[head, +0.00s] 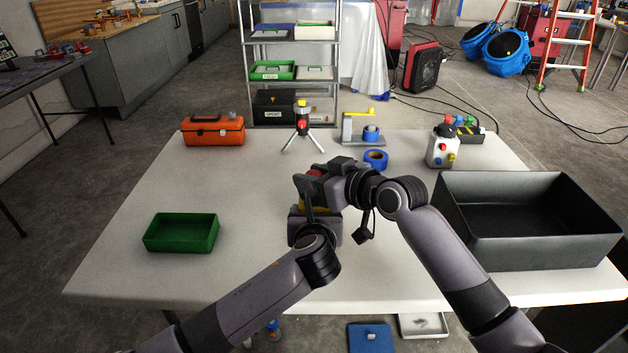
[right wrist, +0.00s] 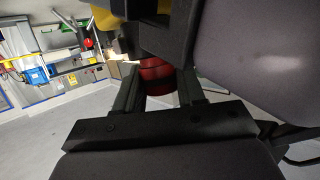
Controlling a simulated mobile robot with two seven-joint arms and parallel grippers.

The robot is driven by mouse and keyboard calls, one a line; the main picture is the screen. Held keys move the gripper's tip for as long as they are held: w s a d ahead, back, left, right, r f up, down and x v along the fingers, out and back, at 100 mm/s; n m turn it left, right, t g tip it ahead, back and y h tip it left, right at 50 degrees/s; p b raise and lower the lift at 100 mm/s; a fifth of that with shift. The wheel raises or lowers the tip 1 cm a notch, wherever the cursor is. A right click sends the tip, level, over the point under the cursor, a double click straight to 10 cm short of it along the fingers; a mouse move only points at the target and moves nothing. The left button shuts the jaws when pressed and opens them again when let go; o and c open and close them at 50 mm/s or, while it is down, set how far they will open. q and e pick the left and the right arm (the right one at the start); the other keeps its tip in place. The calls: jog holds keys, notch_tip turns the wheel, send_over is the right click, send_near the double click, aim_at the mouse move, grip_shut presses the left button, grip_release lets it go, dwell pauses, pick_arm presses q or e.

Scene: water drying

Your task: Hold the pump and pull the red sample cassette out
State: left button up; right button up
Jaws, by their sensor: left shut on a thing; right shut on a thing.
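The pump (head: 308,206) is at mid-table in the head view, mostly hidden behind my arms; only small yellow and dark parts show. My left gripper (head: 306,192) is shut on it from the near side. The red sample cassette (head: 315,173) shows as a small red patch above the pump. My right gripper (head: 318,178) is shut on it, coming in from the right. In the right wrist view the red cassette (right wrist: 154,78) sits between the two dark fingers, with a yellow part of the pump (right wrist: 105,18) close by. Whether the cassette is still inside the pump is hidden.
A green tray (head: 181,247) lies at left and a large black bin (head: 535,255) at right. An orange toolbox (head: 213,131), small tripod (head: 302,130), blue tape roll (head: 376,160) and white button box (head: 442,147) stand at the back. The front left table is clear.

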aim_at(314, 174)
notch_tip(314, 174, up, 10)
jog(key=shift+f, duration=0.1)
pick_arm(q)
jog(key=o, duration=1.1)
jog(key=shift+o, duration=0.2)
